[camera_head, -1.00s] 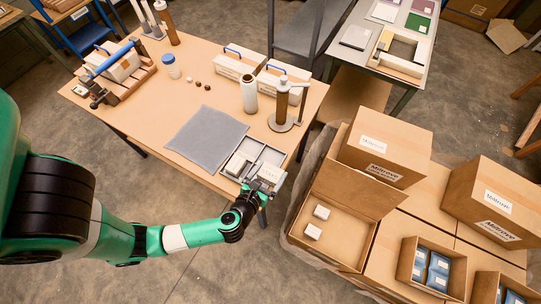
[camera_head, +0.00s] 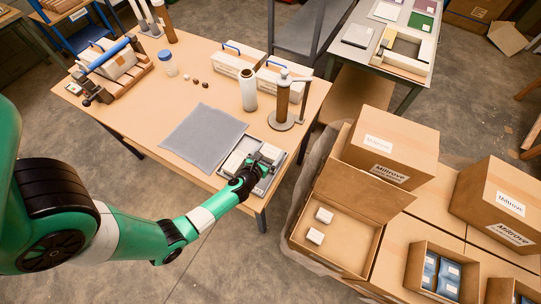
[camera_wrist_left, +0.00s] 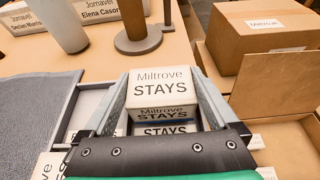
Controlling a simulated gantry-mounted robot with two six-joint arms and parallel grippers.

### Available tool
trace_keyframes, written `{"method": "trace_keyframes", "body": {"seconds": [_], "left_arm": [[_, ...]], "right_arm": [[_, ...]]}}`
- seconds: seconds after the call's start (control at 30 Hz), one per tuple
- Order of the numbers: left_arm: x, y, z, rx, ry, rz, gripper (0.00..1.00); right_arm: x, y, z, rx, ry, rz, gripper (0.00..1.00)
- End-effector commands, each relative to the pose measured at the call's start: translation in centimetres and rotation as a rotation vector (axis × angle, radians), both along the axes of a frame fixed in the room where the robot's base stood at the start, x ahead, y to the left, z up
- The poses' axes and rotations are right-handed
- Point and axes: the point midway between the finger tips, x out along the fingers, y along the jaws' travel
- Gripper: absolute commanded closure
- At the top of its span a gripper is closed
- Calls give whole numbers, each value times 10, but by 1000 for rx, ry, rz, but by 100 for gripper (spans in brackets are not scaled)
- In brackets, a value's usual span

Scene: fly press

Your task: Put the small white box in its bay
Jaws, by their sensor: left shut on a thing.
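My left gripper (camera_head: 262,163) is over the grey divided tray (camera_head: 277,189) at the front right corner of the table. In the left wrist view its two fingers flank a small white box (camera_wrist_left: 162,88) labelled "Miltrove STAYS", and it is shut on this box. The box also shows at the fingertips in the head view (camera_head: 271,151). Another "STAYS" label (camera_wrist_left: 161,131) shows just below the held box; the gripper hides most of what bears it. A white box (camera_head: 233,162) lies in the tray's left part. I cannot tell whether the held box touches the tray.
A grey mat (camera_head: 203,139) lies left of the tray. A white cylinder (camera_head: 248,91) and a brown cylinder on a round stand (camera_head: 282,100) stand behind it. An open carton (camera_head: 345,250) with two small white boxes is at the right, below large closed cartons (camera_head: 390,148).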

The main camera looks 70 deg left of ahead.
Motion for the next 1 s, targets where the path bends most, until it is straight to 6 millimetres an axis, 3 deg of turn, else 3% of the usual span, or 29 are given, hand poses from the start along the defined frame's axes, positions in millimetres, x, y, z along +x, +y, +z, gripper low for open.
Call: {"method": "trace_keyframes", "body": {"seconds": [0.03, 0.4, 0.43, 0.77, 1.0], "left_arm": [[0, 0, -13, 0, -1, -1, 82], [0, -1, -14, 0, -2, -1, 82], [0, -1, -13, -1, -1, -1, 1], [-1, -2, -7, -2, 0, -1, 0], [-35, -30, 11, -2, 3, -4, 0]], "right_arm": [[0, 0, -14, 0, 1, 0, 77], [0, 0, -13, 0, 0, 0, 77], [0, 0, -12, 0, 0, 0, 77], [0, 0, -6, 0, 0, 0, 77], [0, 0, 8, 0, 0, 0, 77]]}}
